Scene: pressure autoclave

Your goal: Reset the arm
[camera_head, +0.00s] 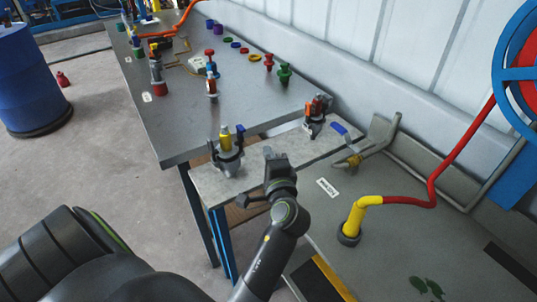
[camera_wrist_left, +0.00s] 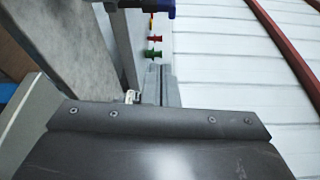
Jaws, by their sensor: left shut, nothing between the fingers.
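My left arm comes in from the bottom of the head view and reaches up and forward. My left gripper (camera_head: 273,155) is shut and empty, above the front edge of the narrow grey side bench. In the left wrist view the closed fingers (camera_wrist_left: 162,85) point up with nothing between them. A clamp fitting with a yellow part (camera_head: 226,143) stands on the bench to the left of the gripper, apart from it. My right gripper is in neither view.
A long metal table (camera_head: 190,122) with several coloured valves and caps lies beyond. An orange-and-grey fitting (camera_head: 314,122) stands on the side bench. A yellow-red pipe (camera_head: 358,215) rises at right. A blue barrel (camera_head: 30,80) stands at left.

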